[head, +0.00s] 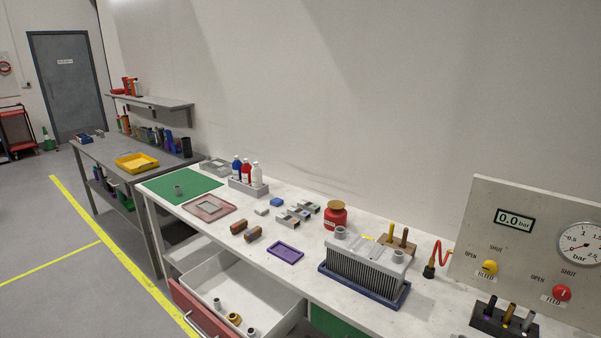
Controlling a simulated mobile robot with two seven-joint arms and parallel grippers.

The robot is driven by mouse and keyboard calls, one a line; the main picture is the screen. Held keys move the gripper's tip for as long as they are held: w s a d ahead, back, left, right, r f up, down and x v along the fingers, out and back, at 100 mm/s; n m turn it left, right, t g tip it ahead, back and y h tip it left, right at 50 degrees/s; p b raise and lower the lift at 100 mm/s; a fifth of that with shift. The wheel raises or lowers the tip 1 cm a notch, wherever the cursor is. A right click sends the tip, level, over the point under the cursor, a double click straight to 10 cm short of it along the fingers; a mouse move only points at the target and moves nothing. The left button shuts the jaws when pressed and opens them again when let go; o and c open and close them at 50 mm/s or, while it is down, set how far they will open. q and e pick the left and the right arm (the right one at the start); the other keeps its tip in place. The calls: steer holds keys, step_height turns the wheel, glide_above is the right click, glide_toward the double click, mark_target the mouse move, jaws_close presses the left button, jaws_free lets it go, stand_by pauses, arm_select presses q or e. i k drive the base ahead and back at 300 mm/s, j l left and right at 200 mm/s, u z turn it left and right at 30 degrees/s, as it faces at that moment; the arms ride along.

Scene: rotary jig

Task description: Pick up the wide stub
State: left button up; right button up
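Three short stubs lie in the open drawer (200,281) at the bottom of the head view. One is a grey stub (217,303), one a brass-coloured stub (234,318), and one a grey stub (251,332) near the bottom edge. At this size I cannot tell for sure which is the wide stub. Neither of my grippers is in view.
A finned block (366,268) with two grey ports stands in a blue tray on the white bench. A gauge panel (545,250) is at right. Bottles (246,173), a red jar (335,215) and a purple tray (285,252) share the bench. The drawer has a red front (191,308).

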mark_target(178, 189)
steer(key=i+j+z, duration=0.1)
steer(key=z, duration=0.35)
steer(key=j+z, duration=0.25)
steer(key=z, duration=0.2)
steer(key=j+z, duration=0.25)
steer(key=z, duration=0.2)
steer(key=j, duration=0.55)
steer(key=i+j+z, duration=0.15)
steer(key=j, duration=0.4)
steer(key=j+u, duration=0.2)
steer(key=j, duration=4.1)
steer(key=u, duration=0.05)
